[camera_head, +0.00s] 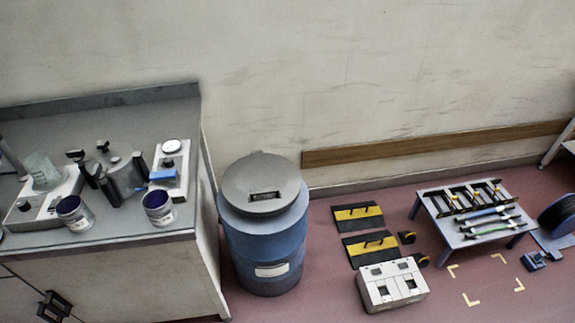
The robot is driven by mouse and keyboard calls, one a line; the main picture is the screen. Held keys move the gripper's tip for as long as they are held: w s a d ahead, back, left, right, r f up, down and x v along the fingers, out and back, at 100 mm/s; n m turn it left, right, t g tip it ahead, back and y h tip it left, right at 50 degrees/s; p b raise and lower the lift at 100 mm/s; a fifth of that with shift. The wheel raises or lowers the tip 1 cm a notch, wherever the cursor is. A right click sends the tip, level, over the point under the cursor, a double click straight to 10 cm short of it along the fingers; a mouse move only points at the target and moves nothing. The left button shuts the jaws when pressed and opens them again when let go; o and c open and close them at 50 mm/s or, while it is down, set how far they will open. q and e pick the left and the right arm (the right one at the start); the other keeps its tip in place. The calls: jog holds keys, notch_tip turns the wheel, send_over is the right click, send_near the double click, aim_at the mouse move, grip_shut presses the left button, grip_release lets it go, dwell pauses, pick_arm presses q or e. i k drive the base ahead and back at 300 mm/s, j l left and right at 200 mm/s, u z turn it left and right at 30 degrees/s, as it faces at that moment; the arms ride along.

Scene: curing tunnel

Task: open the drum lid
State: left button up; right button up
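A blue drum (268,241) stands on the floor between the grey-topped bench and the wall side. Its round grey lid (262,175) sits on top and looks shut. A dark rectangular handle or recess (265,196) shows on the lid's near half. A small white label (272,270) is on the drum's front. I cannot make out either of my grippers in this view, and nothing covers the lid.
The bench (120,245) stands close to the drum's left, with jars, a beaker and instruments on it. Right of the drum are black-yellow ramps (358,217), a white box (391,284) and a low table (447,239). The wall is behind. Yellow corner marks bound free floor (487,281).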

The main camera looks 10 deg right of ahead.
aim_at(258, 182)
jog(key=i+l, duration=0.25)
jog(key=l, duration=0.15)
jog(key=i+l, duration=0.3)
jog(key=l, duration=0.15)
jog(key=i+l, duration=0.25)
jog(key=l, duration=0.15)
